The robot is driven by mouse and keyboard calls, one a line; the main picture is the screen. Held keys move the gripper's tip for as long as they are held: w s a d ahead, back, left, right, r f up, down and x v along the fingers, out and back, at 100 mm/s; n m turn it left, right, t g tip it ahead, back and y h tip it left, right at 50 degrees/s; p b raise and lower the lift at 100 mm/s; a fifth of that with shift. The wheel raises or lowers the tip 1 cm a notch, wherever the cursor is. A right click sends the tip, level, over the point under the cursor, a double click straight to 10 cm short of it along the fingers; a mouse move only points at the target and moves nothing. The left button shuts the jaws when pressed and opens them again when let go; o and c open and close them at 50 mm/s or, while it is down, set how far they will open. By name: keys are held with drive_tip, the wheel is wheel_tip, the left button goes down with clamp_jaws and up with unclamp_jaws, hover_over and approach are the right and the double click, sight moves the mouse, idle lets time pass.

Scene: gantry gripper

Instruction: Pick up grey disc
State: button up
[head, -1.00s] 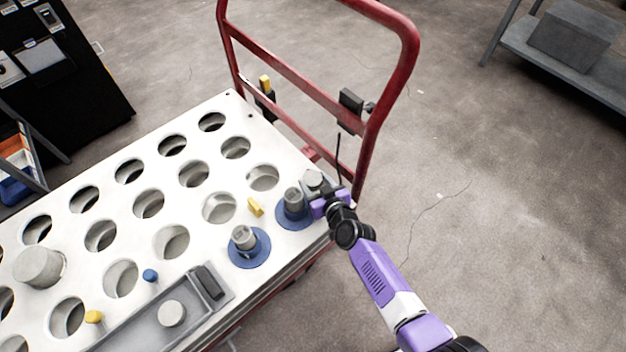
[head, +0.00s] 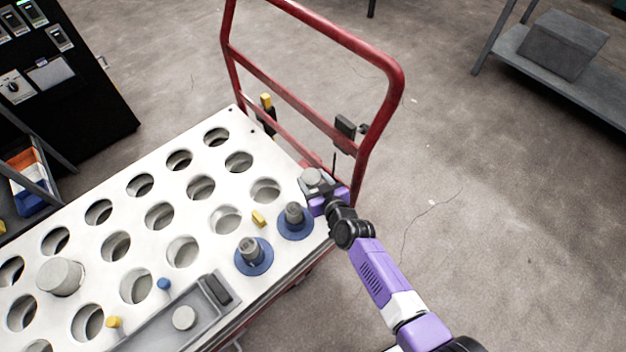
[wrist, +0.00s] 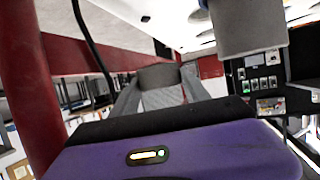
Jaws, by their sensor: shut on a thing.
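A grey disc (head: 313,176) sits between the fingers of my gripper (head: 314,184), over the right corner of the white hole plate (head: 213,165). My gripper is shut on it. In the wrist view the gripper fingers (wrist: 160,88) close around the grey round piece (wrist: 158,76), partly hidden by them. Another grey disc (head: 184,318) lies in the grey tray (head: 150,335) at the front of the plate.
Two blue-based grey pegs (head: 253,256) (head: 295,221) stand close to my gripper. A grey cylinder (head: 60,277) stands at left on the plate. The cart's red handle (head: 385,100) rises just behind my gripper. Open floor (head: 480,250) lies to the right.

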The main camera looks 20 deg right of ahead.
sight(313, 180)
wheel_tip(313, 180, up, 11)
drive_tip(key=p, duration=0.7)
drive_tip(key=shift+f, duration=0.15)
